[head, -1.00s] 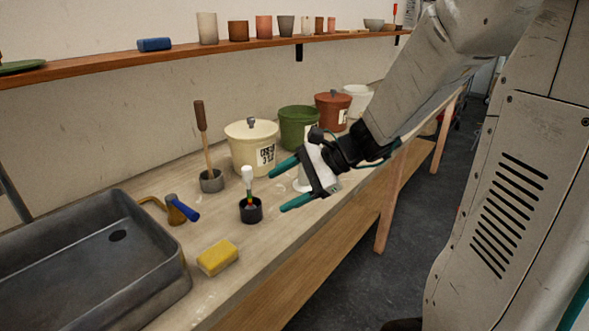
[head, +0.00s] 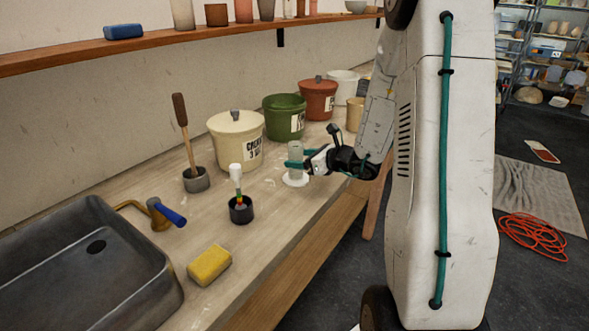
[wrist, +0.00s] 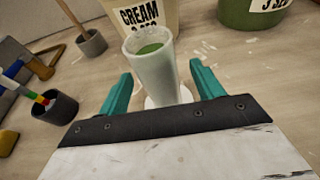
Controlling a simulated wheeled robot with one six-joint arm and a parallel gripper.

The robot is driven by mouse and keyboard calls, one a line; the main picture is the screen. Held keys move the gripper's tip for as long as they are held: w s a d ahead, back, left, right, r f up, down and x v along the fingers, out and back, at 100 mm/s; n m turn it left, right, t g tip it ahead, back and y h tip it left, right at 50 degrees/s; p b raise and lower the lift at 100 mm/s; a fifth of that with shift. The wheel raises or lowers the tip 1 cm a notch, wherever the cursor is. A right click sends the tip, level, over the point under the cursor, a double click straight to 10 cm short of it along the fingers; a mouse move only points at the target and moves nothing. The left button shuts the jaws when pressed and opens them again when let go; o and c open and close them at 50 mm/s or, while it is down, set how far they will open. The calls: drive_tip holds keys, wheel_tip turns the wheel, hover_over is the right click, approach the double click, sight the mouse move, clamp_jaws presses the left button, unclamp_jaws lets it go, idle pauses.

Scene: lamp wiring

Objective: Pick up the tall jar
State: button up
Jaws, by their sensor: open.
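The tall jar (head: 295,152) is a pale grey cylinder standing upright on a white disc (head: 295,181) on the workbench. In the wrist view the jar (wrist: 156,78) shows green inside its open top. My gripper (head: 293,164) is open at the jar's height, with its teal fingers reaching from the right. In the wrist view my gripper (wrist: 160,71) has one finger on each side of the jar, with a visible gap on the right; whether the left finger touches cannot be told. The jar's lower part is partly hidden by the gripper.
A cream bucket (head: 240,148), a green bucket (head: 285,124) and a red-brown bucket (head: 317,105) stand behind. A black cup (head: 241,215) with a brush, a yellow sponge (head: 209,265) and a sink (head: 75,290) lie left. Bare bench lies in front of the jar.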

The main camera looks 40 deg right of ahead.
sight(291, 158)
drive_tip(key=x, duration=0.3)
drive_tip(key=shift+w+a+f, duration=0.15)
drive_tip(key=shift+w+f, duration=0.05)
drive_tip(key=shift+w, duration=0.1)
drive_tip(key=c, duration=1.2)
drive_tip(key=shift+c, duration=0.2)
drive_tip(key=shift+r, duration=0.2)
